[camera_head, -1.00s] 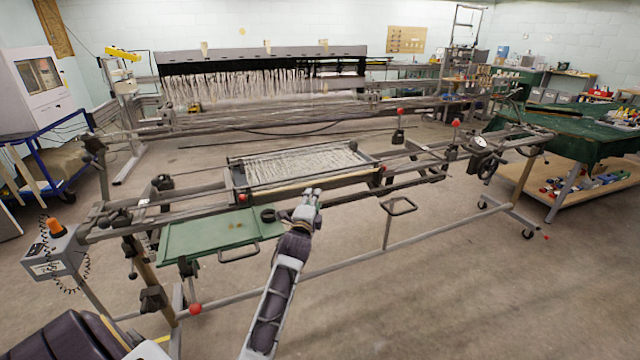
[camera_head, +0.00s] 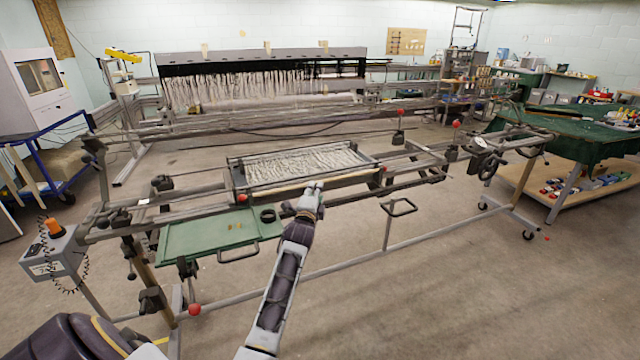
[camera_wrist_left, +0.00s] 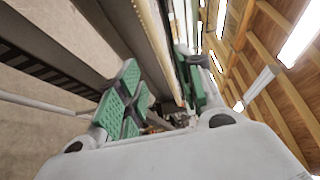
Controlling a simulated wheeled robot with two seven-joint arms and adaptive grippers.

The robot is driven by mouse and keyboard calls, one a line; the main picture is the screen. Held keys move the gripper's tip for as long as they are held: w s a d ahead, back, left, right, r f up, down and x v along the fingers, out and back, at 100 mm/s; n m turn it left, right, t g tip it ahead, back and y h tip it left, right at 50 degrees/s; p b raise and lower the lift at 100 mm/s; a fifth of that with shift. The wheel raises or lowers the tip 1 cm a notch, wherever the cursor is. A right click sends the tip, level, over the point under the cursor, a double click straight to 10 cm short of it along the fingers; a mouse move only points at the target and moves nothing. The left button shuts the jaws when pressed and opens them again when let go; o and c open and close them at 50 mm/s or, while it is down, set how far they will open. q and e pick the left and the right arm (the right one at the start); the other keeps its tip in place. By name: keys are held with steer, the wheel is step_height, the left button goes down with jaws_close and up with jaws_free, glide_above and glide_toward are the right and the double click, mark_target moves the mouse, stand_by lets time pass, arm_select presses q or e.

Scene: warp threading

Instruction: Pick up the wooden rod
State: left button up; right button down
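A pale tan strip (camera_head: 275,194), which looks like the wooden rod, runs along the front edge of the tray of white threads on the loom frame. In the left wrist view a long tan strip (camera_wrist_left: 156,42) runs away from the camera between the fingers. My left gripper (camera_head: 316,186) is at the front of the thread tray, beside the tan strip. In the wrist view its green-padded fingers (camera_wrist_left: 162,82) are apart, with a gap between them. I cannot tell whether they touch the strip. The gripper hides part of the tray's front edge. My right gripper is not in view.
The loom frame's metal rails (camera_head: 340,262) cross the middle. Open floor (camera_head: 450,290) lies in front.

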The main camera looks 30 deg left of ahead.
arm_select(q)
steer(key=shift+w, duration=0.15)
